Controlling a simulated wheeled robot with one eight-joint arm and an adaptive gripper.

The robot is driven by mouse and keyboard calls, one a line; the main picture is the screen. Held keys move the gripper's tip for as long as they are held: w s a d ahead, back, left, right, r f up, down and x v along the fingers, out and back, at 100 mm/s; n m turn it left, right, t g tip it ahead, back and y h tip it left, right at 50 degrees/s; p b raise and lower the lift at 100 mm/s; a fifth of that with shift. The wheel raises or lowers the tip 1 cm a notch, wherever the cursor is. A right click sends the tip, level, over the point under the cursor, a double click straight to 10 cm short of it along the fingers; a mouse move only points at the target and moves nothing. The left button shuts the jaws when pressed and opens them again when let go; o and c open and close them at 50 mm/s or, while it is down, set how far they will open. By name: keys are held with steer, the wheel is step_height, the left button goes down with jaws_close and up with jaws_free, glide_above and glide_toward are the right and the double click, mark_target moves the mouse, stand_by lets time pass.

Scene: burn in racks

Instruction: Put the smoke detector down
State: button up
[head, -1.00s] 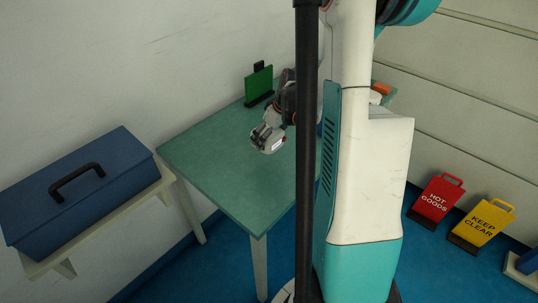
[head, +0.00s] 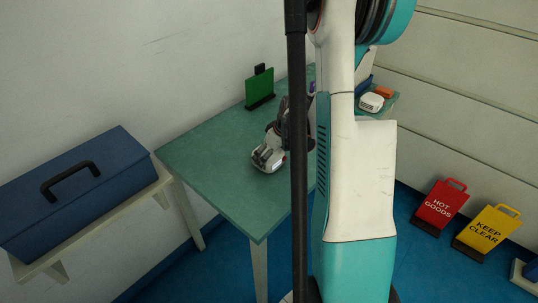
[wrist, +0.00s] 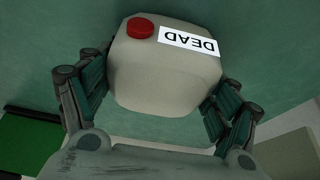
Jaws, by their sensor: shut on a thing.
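The smoke detector (wrist: 165,70) is a white rounded block with a red button and a "DEAD" label, upside down in the wrist view. My gripper (wrist: 160,95) has its two fingers on either side of it and is shut on it. In the head view the detector (head: 263,163) is at my gripper (head: 268,153), low over the green table (head: 210,160), near its middle. I cannot tell whether it touches the tabletop. My dark column hides part of the table.
A green upright panel (head: 260,90) stands at the table's back edge. A white device (head: 371,102) and an orange block (head: 384,91) are at the far right. A blue toolbox (head: 75,190) sits on a shelf at left. The table's front left is clear.

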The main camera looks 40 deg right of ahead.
steer(key=o, duration=1.2)
steer(key=shift+f, duration=0.1)
steer(key=p+v, duration=0.4)
steer(key=v, duration=0.8)
steer(key=shift+p, duration=0.3)
